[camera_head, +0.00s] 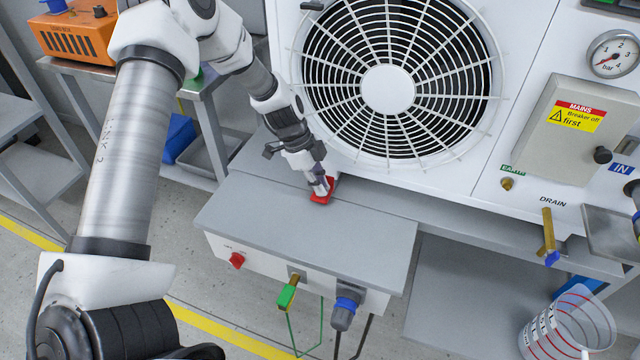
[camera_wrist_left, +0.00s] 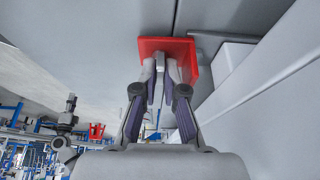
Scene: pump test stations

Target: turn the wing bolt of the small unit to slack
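The small unit is a low white box with a flat grey top (camera_head: 310,230), standing in front of the big fan housing. A red bracket (camera_head: 329,183) sits at the back of its top, close to the housing. In the left wrist view the red bracket (camera_wrist_left: 190,48) surrounds a small grey upright piece, which looks like the wing bolt (camera_wrist_left: 160,62). My left gripper (camera_head: 321,187) reaches down to it; its fingertips (camera_wrist_left: 160,72) are close together with this piece between them. The bolt is mostly hidden by the fingers in the head view. My right gripper is not in view.
The small unit's front has a red knob (camera_head: 237,260), a green-handled valve (camera_head: 287,294) and a blue-collared plug (camera_head: 346,305). The fan grille (camera_head: 388,90) rises just behind. A drain tap (camera_head: 549,235) hangs at right above a measuring jug (camera_head: 570,325).

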